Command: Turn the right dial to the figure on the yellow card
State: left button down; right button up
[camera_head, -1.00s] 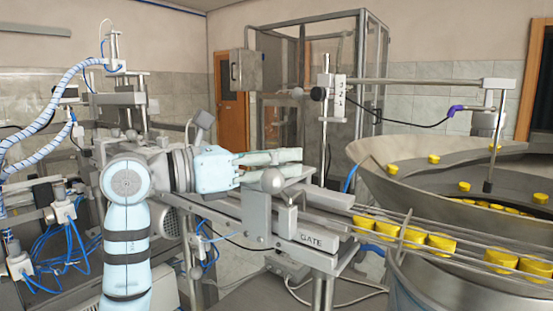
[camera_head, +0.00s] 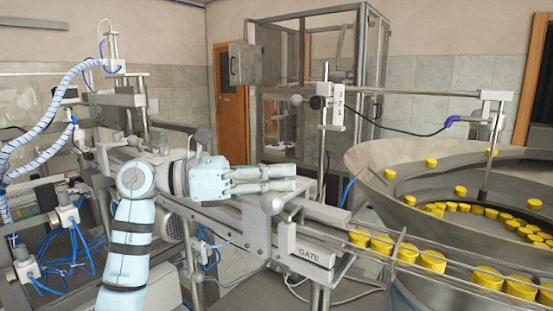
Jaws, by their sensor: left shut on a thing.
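My left gripper (camera_head: 300,178) reaches in from the left above the metal rail, behind a ball-topped handle (camera_head: 272,203). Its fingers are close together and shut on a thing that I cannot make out. I see no yellow card and no dial that I can identify. A black knob (camera_head: 317,102) sits on an upright post beside a white plate (camera_head: 337,111) marked with the figures 3, 2 and 1. My right gripper is not in view.
A large steel bowl (camera_head: 375,185) with yellow caps (camera_head: 461,191) fills the right side. Several yellow caps (camera_head: 408,252) stand in a rail past a block marked GATE (camera_head: 308,252). A glazed cabinet (camera_head: 290,140) stands behind. Blue hoses (camera_head: 75,255) crowd the left.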

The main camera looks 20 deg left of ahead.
pick_arm(q)
jog(key=shift+r+m+g+h+p, duration=0.25)
jog(key=shift+m+g+h+p, duration=0.15)
jog(key=shift+m+g+p, duration=0.6)
jog(key=shift+f+g+p, duration=0.1)
jog(key=shift+g+p, duration=0.35)
jog(key=shift+g, duration=0.15)
jog(key=c, duration=1.3)
grip_release()
jog(key=shift+f, duration=0.1)
jog(key=shift+c, duration=0.2)
jog(key=shift+a, duration=0.1)
jog(key=v, duration=1.2)
